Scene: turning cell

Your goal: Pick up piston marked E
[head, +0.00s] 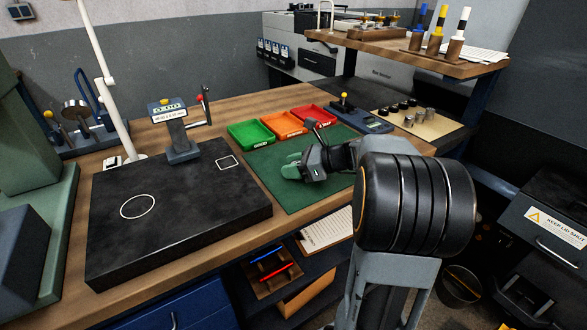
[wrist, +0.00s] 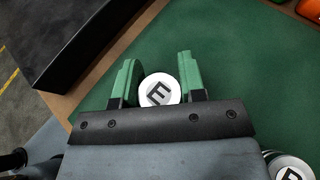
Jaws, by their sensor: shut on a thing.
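The piston marked E (wrist: 159,90) shows its pale round top with a black letter E in the wrist view. It sits between the two green fingers of my gripper (wrist: 157,68), which is shut on it. In the head view my gripper (head: 293,171) is low over the green mat (head: 285,200). I cannot make out the piston there, as the fingers and arm hide it. Whether the piston touches the mat or is raised is not clear.
Another round marked piece (wrist: 289,168) is partly cut off at the wrist view's lower right. Green (head: 250,132), orange (head: 284,123) and red (head: 314,115) trays stand behind the mat. A black plate (head: 180,215) with a gauge stand (head: 178,130) lies left. A clipboard (head: 328,232) is in front.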

